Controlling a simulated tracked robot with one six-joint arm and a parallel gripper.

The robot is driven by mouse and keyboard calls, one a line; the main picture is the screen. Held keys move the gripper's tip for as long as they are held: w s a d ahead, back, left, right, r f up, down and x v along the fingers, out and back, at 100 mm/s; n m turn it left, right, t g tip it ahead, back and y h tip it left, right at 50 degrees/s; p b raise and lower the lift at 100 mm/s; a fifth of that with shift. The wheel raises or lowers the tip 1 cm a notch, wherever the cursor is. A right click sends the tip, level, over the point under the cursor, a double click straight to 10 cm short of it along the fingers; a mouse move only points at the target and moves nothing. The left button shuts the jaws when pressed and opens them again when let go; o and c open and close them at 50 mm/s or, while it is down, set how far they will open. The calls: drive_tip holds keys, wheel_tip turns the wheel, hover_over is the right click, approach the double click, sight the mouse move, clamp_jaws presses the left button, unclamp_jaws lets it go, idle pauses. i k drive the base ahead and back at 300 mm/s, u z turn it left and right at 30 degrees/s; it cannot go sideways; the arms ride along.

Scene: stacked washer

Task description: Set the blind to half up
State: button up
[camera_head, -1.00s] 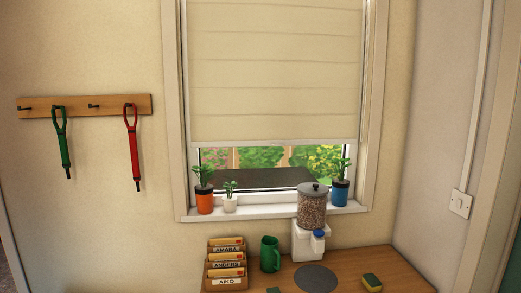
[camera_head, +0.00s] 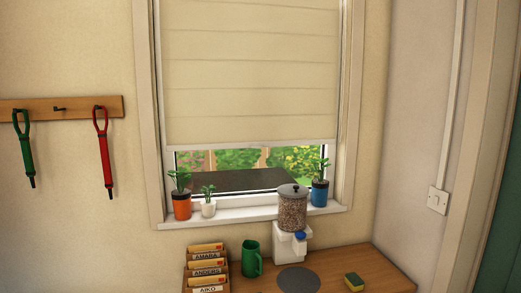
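The cream fabric blind (camera_head: 250,75) hangs in the window and covers most of it. Its bottom edge (camera_head: 250,146) sits low, with a strip of garden showing below it. The top of the blind is cut off by the picture's upper edge. The white window frame (camera_head: 148,110) surrounds it. I see no cord or handle clearly. My gripper does not show in the head view.
On the sill (camera_head: 240,214) stand an orange pot (camera_head: 182,206), a white pot (camera_head: 208,208) and a blue pot (camera_head: 319,194). Below, the wooden counter (camera_head: 375,270) holds a dispenser (camera_head: 292,215), a green mug (camera_head: 252,260), a file rack (camera_head: 207,275) and a sponge (camera_head: 354,282). Leads hang on a hook rail (camera_head: 80,105).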

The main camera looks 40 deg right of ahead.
sight(233, 132)
drive_tip(key=i, duration=0.9)
drive_tip(key=u, duration=0.05)
